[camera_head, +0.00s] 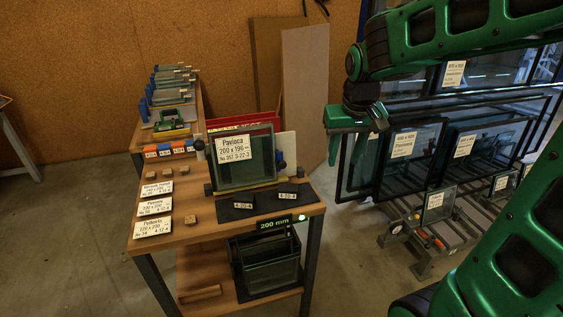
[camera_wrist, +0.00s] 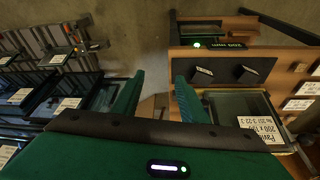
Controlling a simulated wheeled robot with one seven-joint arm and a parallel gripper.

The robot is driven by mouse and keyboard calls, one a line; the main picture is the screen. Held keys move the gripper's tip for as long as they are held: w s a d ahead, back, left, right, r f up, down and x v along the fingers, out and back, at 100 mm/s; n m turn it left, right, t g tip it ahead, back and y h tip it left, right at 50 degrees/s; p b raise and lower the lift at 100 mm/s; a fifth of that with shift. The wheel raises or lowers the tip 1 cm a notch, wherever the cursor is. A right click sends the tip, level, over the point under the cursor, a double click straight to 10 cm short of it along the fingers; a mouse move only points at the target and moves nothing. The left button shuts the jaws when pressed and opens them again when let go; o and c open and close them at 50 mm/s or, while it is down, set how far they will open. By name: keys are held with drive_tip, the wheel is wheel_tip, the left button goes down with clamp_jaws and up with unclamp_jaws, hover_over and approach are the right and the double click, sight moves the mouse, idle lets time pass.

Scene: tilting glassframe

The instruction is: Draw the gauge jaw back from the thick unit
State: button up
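A framed glass unit (camera_head: 247,173) with a white "200 x 196" label stands upright in a fixture on the wooden bench. It also shows at the lower right of the wrist view (camera_wrist: 238,105). Dark knobs (camera_head: 281,158) sit beside its right edge, with another (camera_head: 199,144) at its left; I cannot tell which part is the gauge jaw. My gripper (camera_head: 352,126) is up to the right of the unit, apart from it. In the wrist view my gripper (camera_wrist: 158,85) has its two green fingers spread, with nothing between them.
Glass frames (camera_head: 405,150) crowd a rack at right. Floor at left is clear.

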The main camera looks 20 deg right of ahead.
drive_tip(key=n+t+y, duration=0.1)
drive_tip(key=n+t, duration=0.1)
approach(283, 162)
drive_tip(key=r, duration=0.2)
drive_tip(key=x, duration=1)
drive_tip(key=shift+s+f, duration=0.2)
drive_tip(key=shift+f, duration=0.3)
clamp_jaws()
